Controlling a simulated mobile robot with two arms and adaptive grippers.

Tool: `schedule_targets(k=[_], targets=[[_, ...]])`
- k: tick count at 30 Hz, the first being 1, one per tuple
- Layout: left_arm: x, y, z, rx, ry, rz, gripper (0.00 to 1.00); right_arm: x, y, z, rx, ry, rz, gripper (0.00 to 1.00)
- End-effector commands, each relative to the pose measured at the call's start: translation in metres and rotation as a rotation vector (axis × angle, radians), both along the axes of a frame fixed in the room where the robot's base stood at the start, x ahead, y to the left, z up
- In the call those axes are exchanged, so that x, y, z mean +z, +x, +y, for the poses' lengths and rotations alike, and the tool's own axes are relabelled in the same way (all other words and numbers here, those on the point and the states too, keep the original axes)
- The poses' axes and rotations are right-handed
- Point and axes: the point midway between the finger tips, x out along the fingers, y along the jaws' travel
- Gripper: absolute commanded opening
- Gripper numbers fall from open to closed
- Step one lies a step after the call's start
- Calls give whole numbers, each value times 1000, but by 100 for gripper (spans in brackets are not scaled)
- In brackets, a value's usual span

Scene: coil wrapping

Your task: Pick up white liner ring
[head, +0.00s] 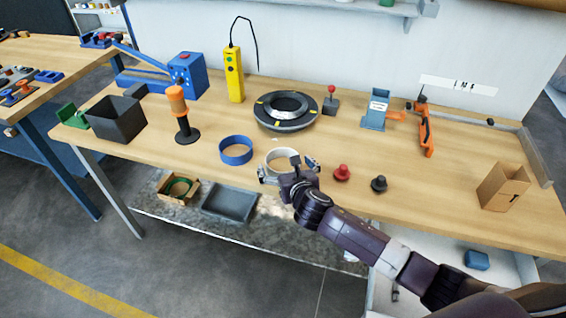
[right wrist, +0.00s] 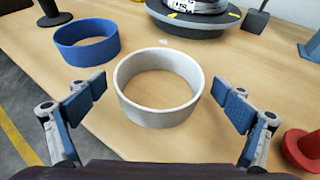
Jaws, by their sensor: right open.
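The white liner ring (head: 283,154) lies flat on the wooden workbench near its front edge, partly hidden by my right gripper in the head view. It shows whole in the right wrist view (right wrist: 159,112), between and ahead of the fingers, apart from both. My right gripper (head: 290,170) is open and empty, with its fingers spread wider than the ring; it also shows in the right wrist view (right wrist: 160,105). My left gripper is not in view.
A blue ring (head: 236,158) lies just left of the white ring. A black round turntable (head: 285,122) with a coil stands behind. A red knob (head: 342,173) and a black knob (head: 379,184) stand to the right. An orange-handled tool (head: 179,110) stands at left.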

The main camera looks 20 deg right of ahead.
Motion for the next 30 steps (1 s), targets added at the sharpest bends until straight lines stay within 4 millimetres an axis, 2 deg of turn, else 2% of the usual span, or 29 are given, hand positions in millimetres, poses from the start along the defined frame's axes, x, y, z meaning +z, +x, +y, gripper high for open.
schedule_targets(k=[6, 13, 25, 30], targets=[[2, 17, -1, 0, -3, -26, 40, -6, 13, 0, 1, -1, 0, 95], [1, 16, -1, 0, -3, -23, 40, -6, 13, 0, 1, -1, -1, 95], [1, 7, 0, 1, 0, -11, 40, -6, 13, 0, 1, -1, 0, 52], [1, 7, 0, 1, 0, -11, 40, -6, 13, 0, 1, -1, -1, 50]])
